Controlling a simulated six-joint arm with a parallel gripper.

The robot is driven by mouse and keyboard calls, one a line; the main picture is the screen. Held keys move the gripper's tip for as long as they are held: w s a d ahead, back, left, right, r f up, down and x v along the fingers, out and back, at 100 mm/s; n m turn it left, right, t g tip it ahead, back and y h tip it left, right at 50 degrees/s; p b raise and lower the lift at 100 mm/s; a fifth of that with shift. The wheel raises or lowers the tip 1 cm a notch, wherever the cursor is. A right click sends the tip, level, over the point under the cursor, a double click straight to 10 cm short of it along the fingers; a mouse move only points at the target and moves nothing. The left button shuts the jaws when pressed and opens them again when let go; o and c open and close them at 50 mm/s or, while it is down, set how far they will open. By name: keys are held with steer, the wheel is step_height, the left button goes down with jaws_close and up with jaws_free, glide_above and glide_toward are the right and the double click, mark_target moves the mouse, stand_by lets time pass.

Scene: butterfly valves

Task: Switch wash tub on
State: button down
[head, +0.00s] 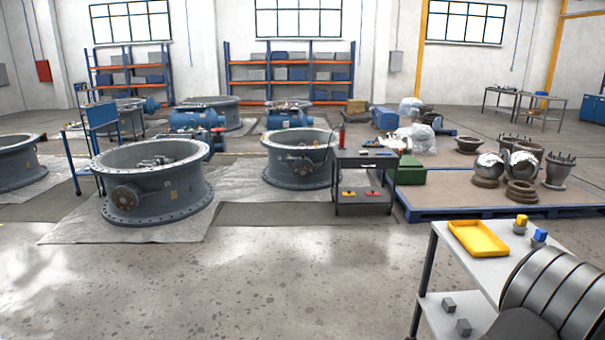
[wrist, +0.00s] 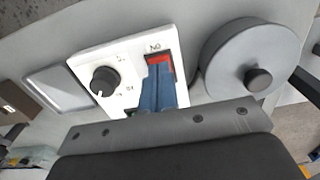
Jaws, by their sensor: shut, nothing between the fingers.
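In the wrist view a white control panel (wrist: 88,57) carries a black dial (wrist: 104,81) and a red rocker switch (wrist: 158,59) with lettering beside it that reads as an upside-down ON. My gripper (wrist: 160,67) is shut and empty, its blue fingertips right at the red switch and covering part of it. I cannot tell whether they touch or press it. A round grey tub (wrist: 225,55) with a lid and dark knob sits to the right of the panel; it looks like the wash tub. I cannot make out the panel, tub or my gripper in the head view.
A grey square recess (wrist: 60,88) lies left of the panel. In the head view, a light bench (head: 455,262) with a yellow tray (head: 478,239) stands front right. Large grey valve bodies (head: 150,195) stand on floor sheets, and a dark cart (head: 362,180) is mid-room. The front floor is open.

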step_height(320, 180, up, 7)
steer(key=shift+f, duration=0.2)
stand_by(0.5)
steer(key=shift+f, duration=3.5)
steer(key=shift+r, duration=0.1)
steer(key=d+r+y, duration=0.1)
steer(key=d+r, duration=0.1)
steer(key=r, duration=0.6)
steer(key=d+r, duration=0.2)
steer(key=r, duration=0.7)
steer(key=shift+a+f, duration=0.2)
steer(key=shift+f, duration=0.9)
steer(key=shift+a+f, duration=0.15)
steer(key=shift+f, duration=0.9)
steer(key=c, duration=2.1)
jaws_free()
